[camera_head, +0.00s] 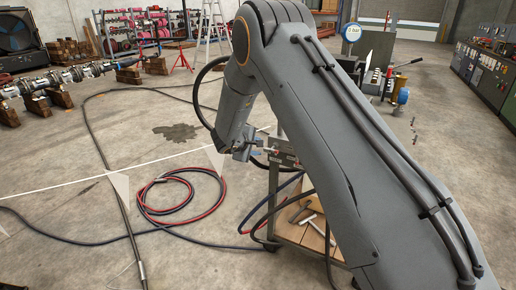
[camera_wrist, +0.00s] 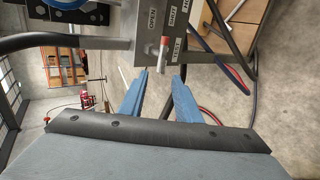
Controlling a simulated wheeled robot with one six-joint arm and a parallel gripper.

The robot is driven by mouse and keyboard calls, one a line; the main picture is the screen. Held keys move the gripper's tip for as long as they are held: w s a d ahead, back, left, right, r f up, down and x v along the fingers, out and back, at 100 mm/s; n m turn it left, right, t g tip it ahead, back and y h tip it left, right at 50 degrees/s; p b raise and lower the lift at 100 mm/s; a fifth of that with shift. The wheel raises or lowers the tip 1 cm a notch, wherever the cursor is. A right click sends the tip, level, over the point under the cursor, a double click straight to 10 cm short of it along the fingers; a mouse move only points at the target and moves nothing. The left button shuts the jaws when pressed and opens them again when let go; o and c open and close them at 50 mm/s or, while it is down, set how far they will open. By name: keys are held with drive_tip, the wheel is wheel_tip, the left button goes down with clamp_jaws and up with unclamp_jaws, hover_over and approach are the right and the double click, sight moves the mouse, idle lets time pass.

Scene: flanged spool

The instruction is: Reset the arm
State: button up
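Just past the fingertips is a small lever (camera_wrist: 163,52) with a red and pale end. It is on the grey panel (camera_wrist: 140,42), which carries printed labels; OPEN and SHUT are legible. The lever looks clear of both fingers.
A red and dark hose coil (camera_head: 180,207) lies on the floor to the left. A long flanged assembly (camera_head: 55,80) rests on wooden blocks at far left. A machine with a gauge (camera_head: 352,32) stands behind my arm.

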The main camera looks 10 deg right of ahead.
drive_tip(key=shift+r, duration=0.1)
drive_tip(key=s+r+m+y, duration=0.4)
drive_tip(key=s+r+y, duration=0.3)
drive_tip(key=s, duration=0.5)
drive_tip(key=s+d+m+g, duration=0.3)
drive_tip(key=s+g, duration=0.1)
drive_tip(key=s, duration=1.2)
drive_tip(key=s+d+m+g, duration=0.3)
drive_tip(key=s+m, duration=0.1)
drive_tip(key=s, duration=1.3)
drive_tip(key=shift+s+d+f+g, duration=0.2)
drive_tip(key=shift+d+g, duration=0.2)
